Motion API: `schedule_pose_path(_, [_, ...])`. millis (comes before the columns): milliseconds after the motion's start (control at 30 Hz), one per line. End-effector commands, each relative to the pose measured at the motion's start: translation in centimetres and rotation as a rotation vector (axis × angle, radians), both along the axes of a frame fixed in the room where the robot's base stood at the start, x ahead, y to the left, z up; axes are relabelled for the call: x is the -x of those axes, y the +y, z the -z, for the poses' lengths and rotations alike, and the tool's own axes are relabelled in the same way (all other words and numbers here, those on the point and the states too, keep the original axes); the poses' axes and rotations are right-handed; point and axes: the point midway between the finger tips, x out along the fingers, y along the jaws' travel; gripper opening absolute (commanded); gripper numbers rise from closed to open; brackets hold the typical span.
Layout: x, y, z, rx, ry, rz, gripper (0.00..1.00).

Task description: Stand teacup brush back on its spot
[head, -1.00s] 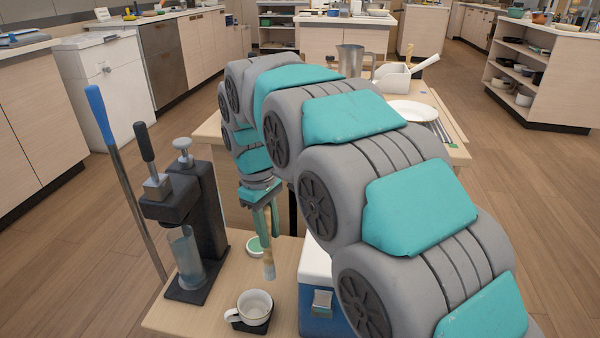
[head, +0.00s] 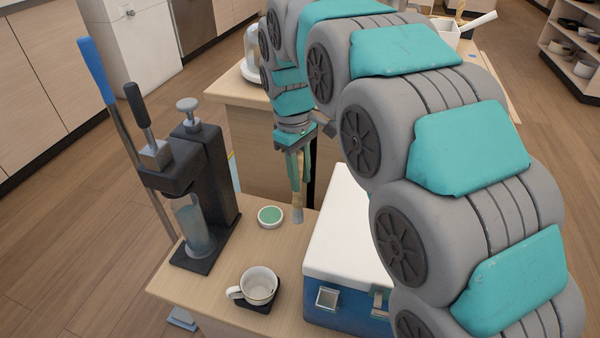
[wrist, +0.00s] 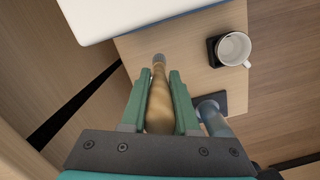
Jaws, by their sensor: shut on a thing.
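My gripper (head: 296,180) is shut on the teacup brush (head: 298,207), a slim tan piece with a greyish lower end. The brush hangs about upright, tip down, over the wooden table, just right of a round green pad with a pale rim (head: 270,216). The gap between tip and table is hard to judge. In the wrist view the brush (wrist: 159,100) lies between the two green fingers (wrist: 157,82), its grey end pointing away. The pad is not seen in the wrist view. I cannot tell whether this pad is the brush's spot.
A white teacup (head: 258,286) stands on a black square coaster (head: 262,307) at the front. A black press (head: 208,190) with a clear cylinder stands left. A blue cooler with a white lid (head: 345,225) stands close on the right. Bare wood lies between them.

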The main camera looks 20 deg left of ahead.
Motion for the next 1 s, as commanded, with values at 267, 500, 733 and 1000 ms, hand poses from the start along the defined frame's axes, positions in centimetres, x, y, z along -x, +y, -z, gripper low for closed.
schedule_pose_path(267, [0.0,0.0,2.5,-0.001,0.0,0.001,0.0])
schedule_pose_path(500, [0.0,-0.1,5.1,0.001,0.002,0.002,0.0])
schedule_pose_path(733, [0.0,0.0,5.9,-0.001,0.0,0.002,0.0])
schedule_pose_path(1000, [0.0,0.0,5.8,-0.001,0.0,0.001,0.0])
